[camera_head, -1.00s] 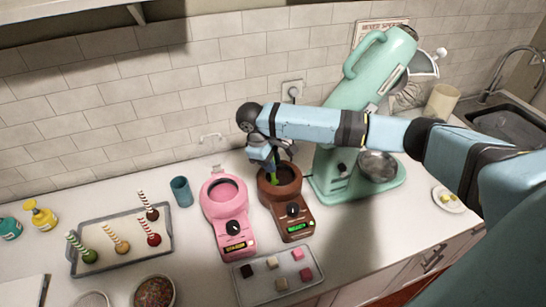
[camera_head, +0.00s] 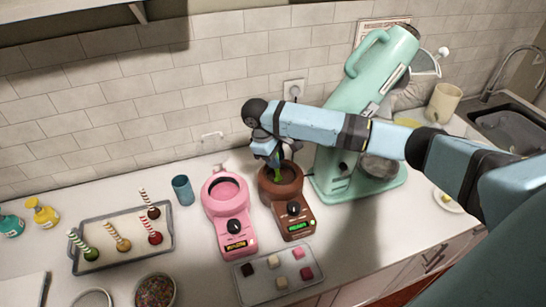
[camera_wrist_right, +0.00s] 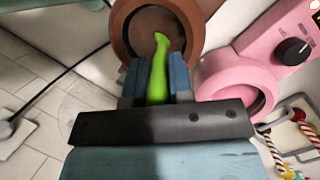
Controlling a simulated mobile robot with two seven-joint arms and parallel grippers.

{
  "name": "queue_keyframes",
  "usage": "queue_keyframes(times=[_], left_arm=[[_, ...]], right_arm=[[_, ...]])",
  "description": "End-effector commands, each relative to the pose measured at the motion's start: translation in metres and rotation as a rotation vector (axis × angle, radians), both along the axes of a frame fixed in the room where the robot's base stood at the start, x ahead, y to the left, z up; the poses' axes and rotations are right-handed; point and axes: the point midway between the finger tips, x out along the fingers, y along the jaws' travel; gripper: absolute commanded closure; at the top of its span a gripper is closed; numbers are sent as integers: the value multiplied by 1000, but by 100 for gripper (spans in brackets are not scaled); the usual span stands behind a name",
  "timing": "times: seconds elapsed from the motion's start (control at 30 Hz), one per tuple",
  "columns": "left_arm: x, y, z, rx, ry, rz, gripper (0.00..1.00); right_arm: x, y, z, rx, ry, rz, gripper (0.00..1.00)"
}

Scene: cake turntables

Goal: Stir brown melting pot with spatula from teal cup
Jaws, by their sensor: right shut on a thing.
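The brown melting pot (camera_head: 297,210) stands on the counter right of the pink one, and its round bowl also shows in the right wrist view (camera_wrist_right: 126,40). My right gripper (camera_head: 270,160) is above the bowl and shut on a green spatula (camera_wrist_right: 160,50). In the right wrist view the spatula's end reaches over the bowl's opening; whether it touches the bottom I cannot tell. The teal cup (camera_head: 182,190) stands upright left of the pink pot, with nothing sticking out of it. My left gripper is not in view.
The pink melting pot (camera_head: 213,216) stands close beside the brown one. A teal stand mixer (camera_head: 345,180) is close on the right. A tray of cubes (camera_head: 240,291) lies in front, and a tray of striped-stick pops (camera_head: 80,268) at left.

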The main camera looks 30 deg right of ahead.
Motion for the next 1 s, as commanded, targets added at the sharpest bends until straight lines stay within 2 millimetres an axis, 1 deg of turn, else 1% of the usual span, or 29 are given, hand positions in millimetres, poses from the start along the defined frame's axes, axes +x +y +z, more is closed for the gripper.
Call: queue_keyframes(times=[0.17,0.5,1.0], left_arm=[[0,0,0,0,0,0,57],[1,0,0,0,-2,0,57],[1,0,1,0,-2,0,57]], right_arm=[[-1,-4,0,1,-1,1,100],[-1,-4,1,1,-1,1,100],[-1,-4,35,1,-1,1,100]])
